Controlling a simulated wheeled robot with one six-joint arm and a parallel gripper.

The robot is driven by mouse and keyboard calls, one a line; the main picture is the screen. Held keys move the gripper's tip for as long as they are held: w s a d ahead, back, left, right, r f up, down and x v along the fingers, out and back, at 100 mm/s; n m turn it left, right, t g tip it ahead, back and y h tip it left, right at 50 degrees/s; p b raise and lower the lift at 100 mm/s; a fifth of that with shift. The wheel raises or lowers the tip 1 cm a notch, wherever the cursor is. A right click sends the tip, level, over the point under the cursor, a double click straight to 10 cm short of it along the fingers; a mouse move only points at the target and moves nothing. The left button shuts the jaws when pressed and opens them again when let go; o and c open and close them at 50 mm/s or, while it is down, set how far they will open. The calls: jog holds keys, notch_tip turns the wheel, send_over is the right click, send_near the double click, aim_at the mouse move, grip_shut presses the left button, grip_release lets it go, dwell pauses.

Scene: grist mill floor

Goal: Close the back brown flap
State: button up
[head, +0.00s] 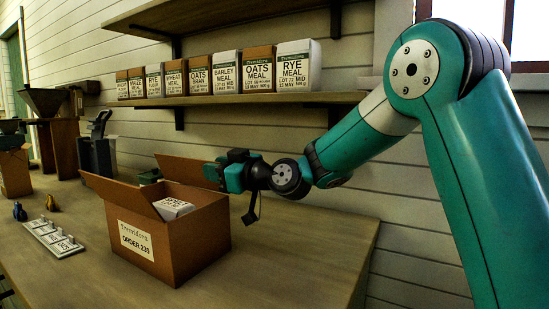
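An open cardboard box (203,238) labelled "ORDER 239" stands on the wooden bench. Its back brown flap (182,169) stands raised along the far side. Another brown flap (118,192) slants outward above the labelled face. A white packet (172,208) shows inside the opening. My gripper (252,210) is at the far right of the box, by the right end of the back flap, with a dark finger pointing down. It overlaps the flap's end in the picture; I cannot tell whether they touch. Its fingers are too small and dark to show whether they are open.
A shelf (245,99) with several labelled meal bags runs along the wall behind. A tray of small labelled pieces (54,238) lies left of the box. A dark device (95,150) and a hopper (45,100) stand further back. The bench (310,260) is clear at right.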

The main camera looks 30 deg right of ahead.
jog(key=s+d+f+m+p, duration=0.1)
jog(key=s+d+m+p, duration=0.3)
jog(key=s+d+m, duration=0.65)
jog(key=s+a+r+n+g+y+p, duration=0.2)
jog(key=s+a+n+g+p, duration=0.3)
jog(key=s+a+n+g, duration=0.45)
jog(key=s+a+r+g+h+p, duration=0.1)
jog(key=s+a+g+h+p, duration=0.1)
jog(key=s, duration=0.5)
jog(key=s+a+r+g+h+p, duration=0.1)
jog(key=s+a+g+h+p, duration=0.1)
jog(key=s, duration=0.5)
jog(key=shift+s+r+m+g+h+p, duration=0.25)
jog(key=shift+g+h+p, duration=0.3)
jog(key=shift+h+p, duration=0.5)
